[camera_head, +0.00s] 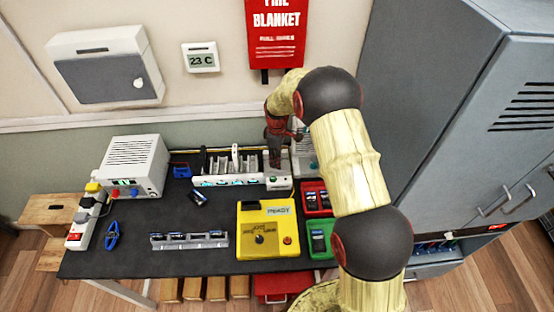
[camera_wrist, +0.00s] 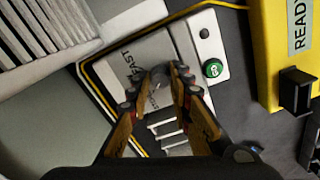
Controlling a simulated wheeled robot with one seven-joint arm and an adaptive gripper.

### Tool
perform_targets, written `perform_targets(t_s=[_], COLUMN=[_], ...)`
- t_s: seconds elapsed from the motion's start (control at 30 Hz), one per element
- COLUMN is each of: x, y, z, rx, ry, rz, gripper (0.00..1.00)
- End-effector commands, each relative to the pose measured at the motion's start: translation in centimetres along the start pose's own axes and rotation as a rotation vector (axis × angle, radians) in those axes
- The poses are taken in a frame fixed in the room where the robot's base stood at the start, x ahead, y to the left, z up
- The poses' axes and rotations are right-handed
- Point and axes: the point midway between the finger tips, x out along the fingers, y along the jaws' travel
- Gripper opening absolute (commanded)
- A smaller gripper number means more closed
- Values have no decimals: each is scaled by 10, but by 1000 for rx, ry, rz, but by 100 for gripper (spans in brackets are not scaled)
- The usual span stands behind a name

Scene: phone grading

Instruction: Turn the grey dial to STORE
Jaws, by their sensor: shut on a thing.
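The grey dial (camera_wrist: 160,76) sits on a light grey panel (camera_wrist: 150,47) in the wrist view. My gripper (camera_wrist: 163,88) is shut on the dial, with one finger on each side of it. A label that seems to read FAST is printed beside the dial. I cannot see a STORE label, and the dial's pointer is too small and covered to read. In the head view my gripper (camera_head: 276,160) is low over the white unit (camera_head: 279,184) at the back of the table, and my arm hides the dial there.
A green button (camera_wrist: 213,68) is on the panel near my fingers. A yellow box (camera_head: 258,217) marked READY stands in front of the unit. Red (camera_head: 309,186) and green (camera_head: 314,226) trays are to its right. A slotted rack (camera_head: 225,168) is close on the left.

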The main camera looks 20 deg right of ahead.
Motion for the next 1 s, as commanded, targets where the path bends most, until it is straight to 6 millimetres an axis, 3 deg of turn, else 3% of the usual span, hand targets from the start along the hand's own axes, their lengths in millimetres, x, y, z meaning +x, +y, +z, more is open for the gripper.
perform_targets(t_s=[0.27, 0.3, 0.6, 1.0], x=[0, 0, 0, -6], y=[0, 0, 0, 1], z=[-1, -1, 0, 0], rx=[-1, -1, 0, 0], ry=[1, 1, 0, 1], rz=[1, 1, 0, 2], gripper=[0, 22, 39, 40])
